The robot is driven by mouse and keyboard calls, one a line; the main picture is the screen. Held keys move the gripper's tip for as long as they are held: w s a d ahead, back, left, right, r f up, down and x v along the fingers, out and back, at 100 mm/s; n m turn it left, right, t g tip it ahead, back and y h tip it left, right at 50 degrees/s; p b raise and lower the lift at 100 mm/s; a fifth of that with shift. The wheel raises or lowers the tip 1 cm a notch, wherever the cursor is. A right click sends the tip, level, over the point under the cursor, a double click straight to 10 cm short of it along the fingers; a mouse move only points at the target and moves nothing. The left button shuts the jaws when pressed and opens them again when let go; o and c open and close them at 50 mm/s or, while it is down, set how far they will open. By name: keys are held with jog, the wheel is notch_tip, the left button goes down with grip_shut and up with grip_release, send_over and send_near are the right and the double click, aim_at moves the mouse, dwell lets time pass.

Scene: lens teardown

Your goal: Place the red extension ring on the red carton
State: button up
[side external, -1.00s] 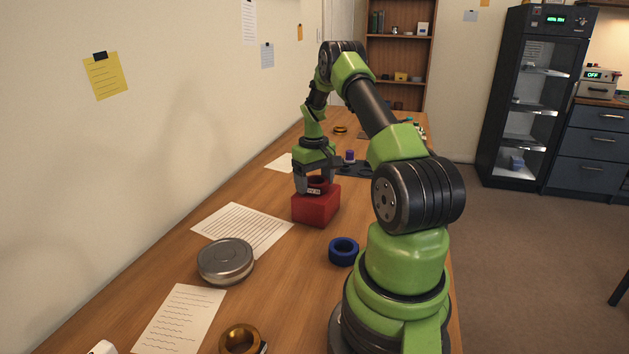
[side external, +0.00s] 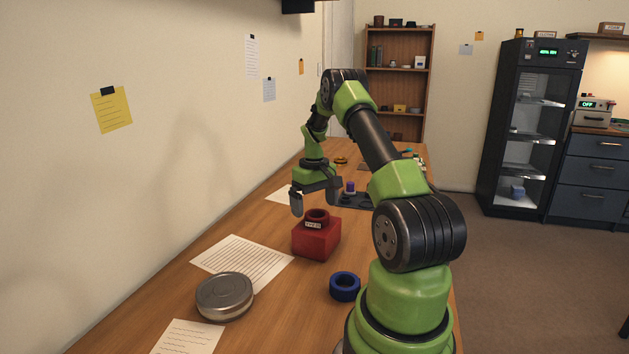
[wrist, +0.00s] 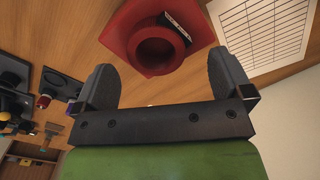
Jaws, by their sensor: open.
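The red extension ring (side external: 317,216) sits on top of the red carton (side external: 315,241), with a small labelled tag on its near side. The ring shows in the wrist view (wrist: 155,50) too, lying on the carton (wrist: 122,35) with its opening facing the camera. My gripper (side external: 315,207) is open and empty, with its fingers spread wide. It is raised behind the ring and apart from it. In the wrist view both fingertips (wrist: 167,82) stand clear of the ring.
A blue ring (side external: 344,287) and a round silver tin (side external: 224,295) lie nearer the camera. A printed sheet (side external: 243,262) lies left of the carton. A dark tray (side external: 358,200) with small parts stands behind.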

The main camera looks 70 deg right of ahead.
aim_at(314, 213)
notch_tip(314, 213, up, 9)
jog(key=w+a+r+n+t+h, duration=0.1)
jog(key=w+a+r, duration=0.2)
jog(key=a+r, duration=0.35)
jog(key=w+a+r+n+t, duration=0.15)
jog(key=a+r, duration=0.25)
jog(key=a, duration=0.5)
jog(key=s+a+t+y, duration=0.1)
jog(key=s+a, duration=0.4)
jog(key=a, duration=0.5)
jog(key=s+a+r+t+y, duration=0.1)
jog(key=s+a+t, duration=0.3)
jog(key=a, duration=0.6)
jog(key=shift+s+a+r+n+y, duration=0.2)
jog(key=shift+s+n+y, duration=0.25)
jog(key=shift+s, duration=0.75)
